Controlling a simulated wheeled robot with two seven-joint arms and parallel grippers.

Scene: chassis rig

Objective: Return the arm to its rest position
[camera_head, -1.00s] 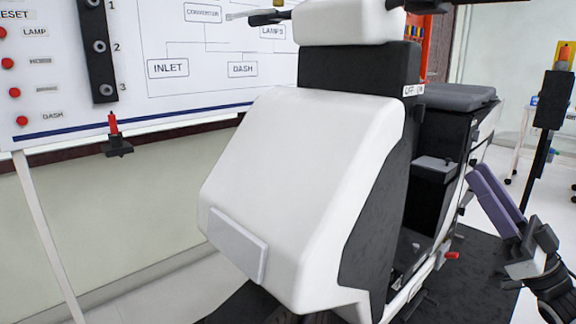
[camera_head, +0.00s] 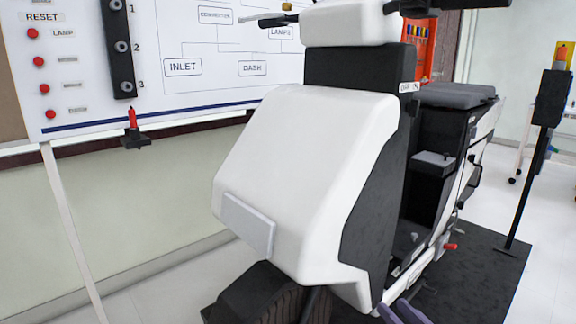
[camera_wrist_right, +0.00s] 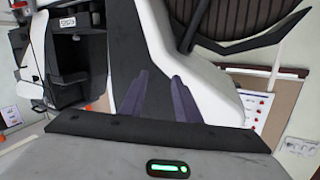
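The task's object is my own arm. My right gripper (camera_head: 392,305) shows only as two purple fingers at the bottom edge of the head view, low in front of the scooter; the rest of that arm is out of the picture. In the right wrist view my right gripper (camera_wrist_right: 159,76) has its two fingers apart with nothing between them. My left gripper and left arm are in neither view.
A white and black scooter (camera_head: 300,170) fills the middle, on a dark mat (camera_head: 490,270). A wiring board (camera_head: 210,95) with red buttons stands behind at left. A black stand (camera_head: 530,180) is at right. Pale floor (camera_head: 555,240) is clear at far right.

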